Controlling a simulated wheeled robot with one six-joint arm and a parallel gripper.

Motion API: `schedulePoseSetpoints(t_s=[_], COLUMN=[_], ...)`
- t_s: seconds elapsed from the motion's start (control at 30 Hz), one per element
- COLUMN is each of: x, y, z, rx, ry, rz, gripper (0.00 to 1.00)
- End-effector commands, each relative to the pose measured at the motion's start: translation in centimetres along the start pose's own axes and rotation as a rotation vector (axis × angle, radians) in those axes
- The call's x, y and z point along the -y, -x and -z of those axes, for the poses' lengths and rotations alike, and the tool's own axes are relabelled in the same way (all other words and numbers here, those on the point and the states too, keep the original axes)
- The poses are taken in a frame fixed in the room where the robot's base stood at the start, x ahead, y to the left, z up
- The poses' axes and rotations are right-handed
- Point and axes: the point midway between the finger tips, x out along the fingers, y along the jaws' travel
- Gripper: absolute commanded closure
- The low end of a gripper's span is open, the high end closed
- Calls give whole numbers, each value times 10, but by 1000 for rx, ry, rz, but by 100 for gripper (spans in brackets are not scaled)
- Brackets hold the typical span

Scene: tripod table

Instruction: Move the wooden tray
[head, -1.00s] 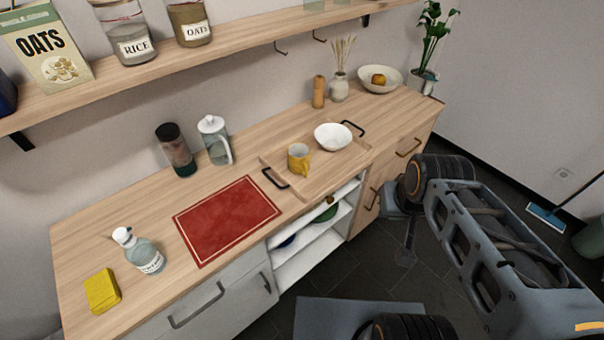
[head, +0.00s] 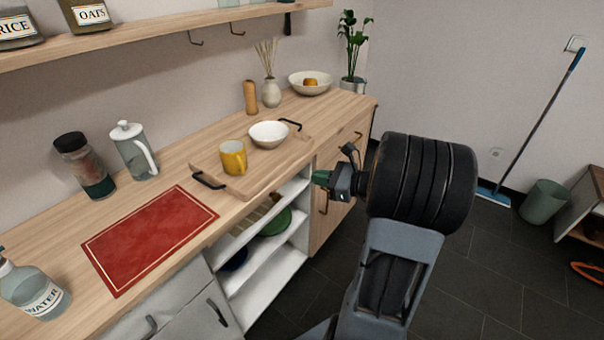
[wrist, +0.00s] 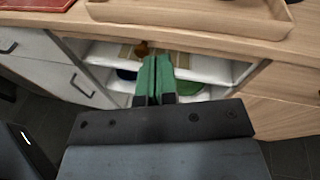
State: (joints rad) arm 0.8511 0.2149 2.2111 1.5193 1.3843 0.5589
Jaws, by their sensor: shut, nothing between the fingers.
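The wooden tray (head: 236,187) lies on the counter and has two dark handles, one at its left end and one at its right end. A yellow mug (head: 232,157) and a white bowl (head: 268,134) stand on it. In the wrist view, part of the tray (wrist: 185,16) shows at the top. My gripper (head: 318,178) is in front of the counter, apart from the tray and to its right in the head view. In the wrist view, its green fingers (wrist: 156,72) are shut and empty, in front of the open shelves.
A red mat (head: 150,238) lies left of the tray. A glass jug (head: 134,152), a dark-lidded tumbler (head: 84,166) and a water bottle (head: 34,290) stand farther left. A wooden mill (head: 251,98), a vase (head: 271,92) and a fruit bowl (head: 310,84) stand behind the tray.

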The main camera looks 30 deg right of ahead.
Motion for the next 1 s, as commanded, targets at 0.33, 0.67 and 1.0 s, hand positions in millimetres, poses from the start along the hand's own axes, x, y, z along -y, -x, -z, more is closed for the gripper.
schedulePoseSetpoints(t_s=[0.33, 0.67, 1.0], x=[56, 71, 84], y=[25, -34, -81], z=[36, 28, 22], rx=[156, 155, 154], ry=[-190, -188, -189], rz=[246, 244, 246], gripper=[100, 100, 100])
